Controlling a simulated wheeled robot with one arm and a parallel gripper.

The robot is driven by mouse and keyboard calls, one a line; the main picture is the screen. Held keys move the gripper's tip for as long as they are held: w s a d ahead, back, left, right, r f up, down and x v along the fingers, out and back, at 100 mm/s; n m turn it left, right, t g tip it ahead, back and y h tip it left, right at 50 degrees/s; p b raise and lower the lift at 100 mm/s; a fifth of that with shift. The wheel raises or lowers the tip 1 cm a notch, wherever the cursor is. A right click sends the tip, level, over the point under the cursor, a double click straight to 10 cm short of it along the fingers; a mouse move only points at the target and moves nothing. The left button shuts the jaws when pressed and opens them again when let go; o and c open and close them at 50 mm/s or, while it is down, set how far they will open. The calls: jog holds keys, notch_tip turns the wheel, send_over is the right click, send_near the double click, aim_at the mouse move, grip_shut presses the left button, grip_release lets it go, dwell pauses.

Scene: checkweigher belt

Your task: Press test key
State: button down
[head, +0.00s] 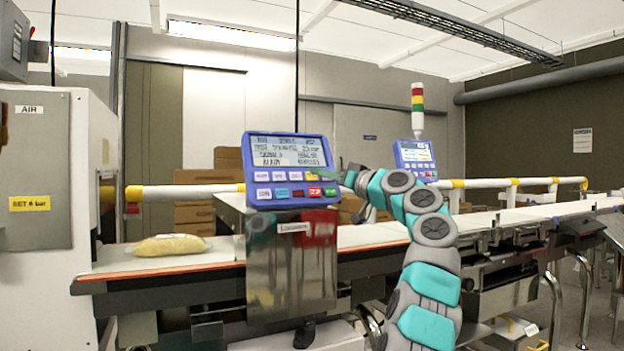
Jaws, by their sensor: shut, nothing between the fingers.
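A blue control panel (287,168) stands on a steel box in the middle of the head view. It has a lit text screen (287,151) and two rows of keys below, some white, others blue, red and green. The key labels are too small to read, so I cannot tell which is the test key. My arm comes up from the lower right. My gripper (334,177) is shut and empty at the panel's right edge, level with the upper key row. It is small and partly hidden by my wrist, and I cannot tell whether it touches a key.
A bag of yellowish product (168,245) lies on the belt (120,261) at left. A white guard rail (190,190) runs behind the belt. Cardboard boxes (193,214) are stacked beyond.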

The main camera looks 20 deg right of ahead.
dwell(0.3)
jog(key=shift+s+d+r+b, duration=0.1)
jog(key=shift+s+r+b, duration=0.4)
jog(key=shift+s, duration=0.6)
jog(key=shift+s+r+b, duration=0.15)
jog(key=shift+s+r, duration=0.5)
jog(key=shift+s, duration=0.45)
jog(key=s+r, duration=0.2)
jog(key=s, duration=0.3)
jog(key=shift+s+r+b, duration=0.2)
jog(key=shift+r+b, duration=0.15)
jog(key=shift+b, duration=0.05)
